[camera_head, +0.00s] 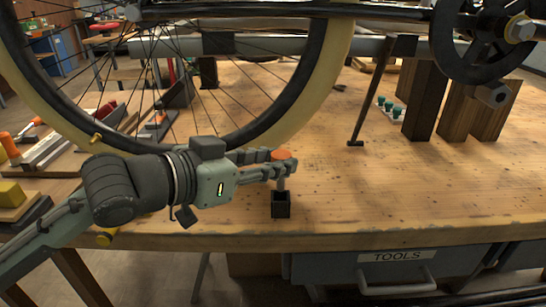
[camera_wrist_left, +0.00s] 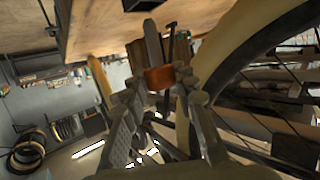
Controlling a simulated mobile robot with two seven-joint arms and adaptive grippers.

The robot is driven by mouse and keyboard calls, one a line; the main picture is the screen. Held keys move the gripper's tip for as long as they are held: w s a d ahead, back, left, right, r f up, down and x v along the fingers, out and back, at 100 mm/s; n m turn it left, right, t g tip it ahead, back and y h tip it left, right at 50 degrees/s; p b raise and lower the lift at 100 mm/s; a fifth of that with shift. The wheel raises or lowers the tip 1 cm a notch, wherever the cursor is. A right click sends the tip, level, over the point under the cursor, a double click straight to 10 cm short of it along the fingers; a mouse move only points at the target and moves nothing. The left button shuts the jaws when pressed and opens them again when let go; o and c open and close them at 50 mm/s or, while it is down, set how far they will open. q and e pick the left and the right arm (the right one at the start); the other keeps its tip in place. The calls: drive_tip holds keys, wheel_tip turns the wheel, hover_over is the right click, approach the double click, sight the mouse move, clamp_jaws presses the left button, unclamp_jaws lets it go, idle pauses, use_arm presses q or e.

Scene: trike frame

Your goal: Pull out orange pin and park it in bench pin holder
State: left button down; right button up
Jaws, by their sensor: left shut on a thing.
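The orange pin has a flat orange head (camera_head: 281,154) and a grey shaft (camera_head: 281,183) pointing straight down in the head view. My left gripper (camera_head: 277,167) is shut on the pin just under or around its head. The bench pin holder (camera_head: 281,206) is a small black square socket near the bench's front edge. The shaft's lower end is at the holder's opening; I cannot tell how deep it reaches. In the left wrist view the orange head (camera_wrist_left: 159,77) sits between the fingertips, and the shaft runs up to the dark holder (camera_wrist_left: 142,4). My right gripper is out of view.
The wooden bench (camera_head: 390,200) is clear to the right of the holder. A large spoked wheel with a black rim (camera_head: 310,75) and pale tire stands close behind my left gripper. Wooden blocks (camera_head: 458,110) and green-topped pieces (camera_head: 390,108) stand at the right. A tools drawer (camera_head: 395,268) is below.

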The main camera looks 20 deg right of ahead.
sight(278, 183)
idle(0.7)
use_arm(q)
drive_tip(key=shift+p, duration=0.4)
drive_tip(key=shift+f+b, duration=0.9)
drive_tip(key=shift+f, duration=1.4)
drive_tip(key=c, duration=1.1)
unclamp_jaws()
drive_tip(key=v, duration=1.2)
